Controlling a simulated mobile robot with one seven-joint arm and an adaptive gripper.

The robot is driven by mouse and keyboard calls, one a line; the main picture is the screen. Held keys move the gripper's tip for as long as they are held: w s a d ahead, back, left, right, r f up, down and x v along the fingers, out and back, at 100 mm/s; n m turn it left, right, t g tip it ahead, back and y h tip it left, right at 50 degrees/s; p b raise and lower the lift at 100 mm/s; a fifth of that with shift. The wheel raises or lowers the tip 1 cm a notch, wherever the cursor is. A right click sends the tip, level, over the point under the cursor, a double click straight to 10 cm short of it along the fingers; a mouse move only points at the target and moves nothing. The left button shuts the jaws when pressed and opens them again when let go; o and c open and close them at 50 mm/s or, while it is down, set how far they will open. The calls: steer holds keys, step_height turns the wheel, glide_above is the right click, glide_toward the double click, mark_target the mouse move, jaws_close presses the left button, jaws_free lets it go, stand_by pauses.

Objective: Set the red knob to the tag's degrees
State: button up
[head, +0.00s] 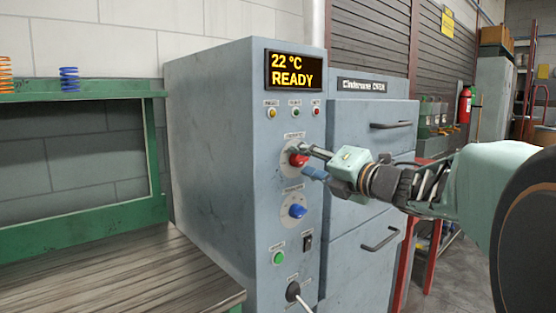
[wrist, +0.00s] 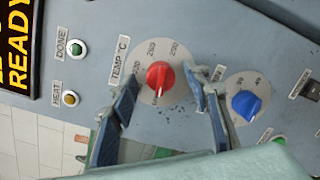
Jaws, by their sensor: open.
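The red knob (head: 298,159) is on the front panel of the grey oven cabinet. In the wrist view the red knob (wrist: 160,75) sits on a pale round dial labelled "TEMP °C"; its white pointer mark points toward the bottom of the picture. My gripper (head: 309,160) is at the knob from the right. In the wrist view my gripper (wrist: 163,80) is open, one finger on each side of the knob, with visible gaps. No tag with degrees can be made out.
A blue knob (head: 297,211) is below the red one, with a green button (head: 279,257) and black switch (head: 308,242) lower down. The display (head: 295,71) reads "22 °C READY". A wooden bench (head: 120,265) stands left. Drawers with handles (head: 391,125) are right.

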steer(key=shift+w, duration=0.1)
steer(key=shift+c, duration=0.2)
steer(key=c, duration=1.1)
steer(key=shift+r+p, duration=0.1)
steer(key=shift+p, duration=0.25)
